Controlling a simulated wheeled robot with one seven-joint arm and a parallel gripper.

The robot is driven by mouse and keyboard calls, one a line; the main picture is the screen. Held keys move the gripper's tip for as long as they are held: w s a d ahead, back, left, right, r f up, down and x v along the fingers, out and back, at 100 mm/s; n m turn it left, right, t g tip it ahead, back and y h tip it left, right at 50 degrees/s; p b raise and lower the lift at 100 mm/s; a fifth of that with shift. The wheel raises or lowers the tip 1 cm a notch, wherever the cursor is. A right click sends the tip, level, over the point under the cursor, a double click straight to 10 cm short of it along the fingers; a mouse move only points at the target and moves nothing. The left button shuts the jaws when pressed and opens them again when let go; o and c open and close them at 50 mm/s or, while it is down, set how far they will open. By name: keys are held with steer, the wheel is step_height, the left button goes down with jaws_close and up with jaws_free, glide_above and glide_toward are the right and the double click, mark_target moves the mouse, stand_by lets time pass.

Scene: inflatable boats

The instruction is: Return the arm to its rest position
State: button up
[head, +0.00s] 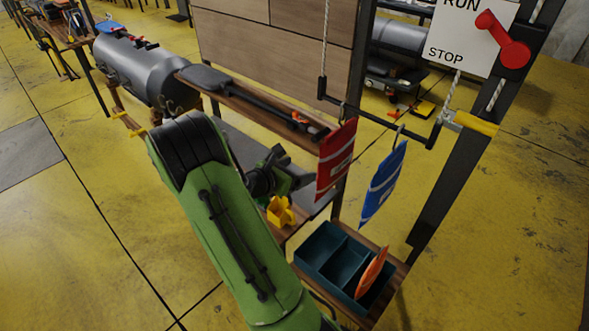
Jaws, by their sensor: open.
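My green arm reaches up from the bottom of the head view and bends over at a black joint. My gripper (284,174) is the black part to the right of the arm, partly hidden behind it. Its jaws are open, and I see nothing held between them. It is at the left of a red packet (336,161), with a gap between them, and above a yellow knob-like piece (281,212).
The red packet and a blue packet (384,186) hang from a black bar (378,119). Below, a teal divided box (314,251) holds an orange packet (371,272). A paddle (205,78) lies on a wooden shelf. A red lever (503,42) is at upper right. Yellow floor lies open at left.

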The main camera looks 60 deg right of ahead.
steer(key=shift+a, duration=0.2)
steer(key=shift+w+r, duration=0.1)
steer(key=w+a+r+m+t+y, duration=0.1)
steer(key=a+r+m+t+y, duration=0.25)
steer(key=a+m, duration=0.4)
steer(key=a+r+m+t+y, duration=0.2)
steer(key=a+r+m+y, duration=0.15)
steer(key=a, duration=0.65)
steer(key=s+a+r+m+y, duration=0.1)
steer(key=s+a+y, duration=0.1)
steer(key=a, duration=0.4)
steer(key=s+a+r+m+t+y, duration=0.1)
steer(key=s+a+r+m+y, duration=0.1)
steer(key=s+a, duration=0.2)
steer(key=s+a+r+m+t+y, duration=0.1)
steer(key=s+a+r+m+y, duration=0.1)
steer(key=a, duration=0.5)
steer(key=shift+s+a, duration=0.35)
steer(key=shift+s, duration=0.25)
